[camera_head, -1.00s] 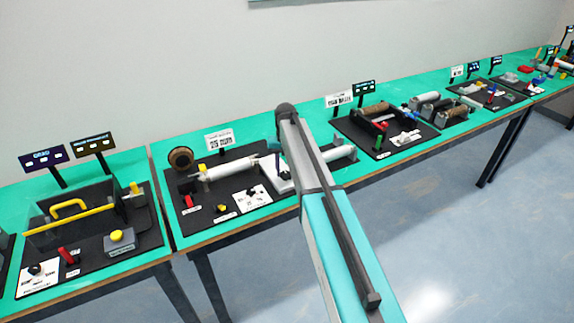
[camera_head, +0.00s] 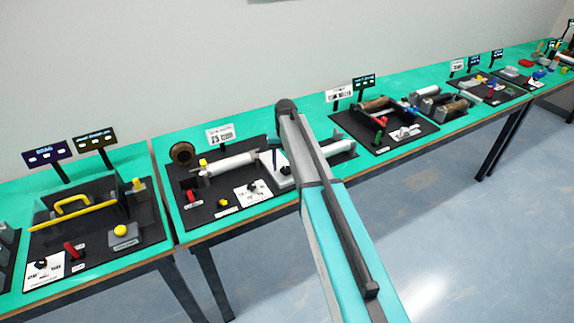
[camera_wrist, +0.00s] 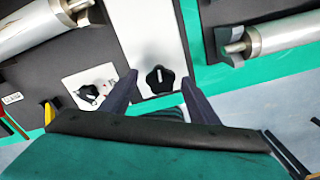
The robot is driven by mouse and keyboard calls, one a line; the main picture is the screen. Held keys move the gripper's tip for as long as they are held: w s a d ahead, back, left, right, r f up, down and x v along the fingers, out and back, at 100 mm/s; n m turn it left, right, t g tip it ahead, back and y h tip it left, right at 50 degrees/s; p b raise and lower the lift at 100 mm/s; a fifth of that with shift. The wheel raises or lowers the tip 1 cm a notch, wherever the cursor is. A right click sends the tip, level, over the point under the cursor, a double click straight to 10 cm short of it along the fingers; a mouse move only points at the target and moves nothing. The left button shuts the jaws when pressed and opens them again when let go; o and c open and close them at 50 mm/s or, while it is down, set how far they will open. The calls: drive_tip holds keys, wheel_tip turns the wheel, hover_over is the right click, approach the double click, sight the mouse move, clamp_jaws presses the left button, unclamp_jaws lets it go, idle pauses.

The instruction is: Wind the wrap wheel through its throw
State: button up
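In the wrist view a black lobed knob (camera_wrist: 160,79) stands on a white panel (camera_wrist: 150,35). I take it as the wrap wheel, but no label confirms this. My gripper (camera_wrist: 158,84) has its two dark fingers spread, one on each side of the knob. The fingers look apart from the knob; how high they are above it I cannot tell. In the head view my arm crosses the middle station and hides the gripper and part of the white panel (camera_head: 278,180).
A second black knob (camera_wrist: 88,92) sits on a white card to the left. Metal rollers lie at the upper left (camera_wrist: 35,25) and right (camera_wrist: 285,33). In the head view a brown ring (camera_head: 183,153) stands at the back of the bench. Other stations line the bench on both sides.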

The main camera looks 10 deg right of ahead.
sight(286, 168)
drive_tip(key=shift+s, duration=0.1)
idle(0.3)
drive_tip(key=shift+d+r+b, duration=0.1)
drive_tip(key=shift+r+b, duration=0.25)
drive_tip(key=shift+r, duration=0.15)
wheel_tip(286, 168, up, 13)
drive_tip(key=b, duration=0.3)
drive_tip(key=shift+f+b, duration=0.15)
drive_tip(key=shift+b, duration=0.25)
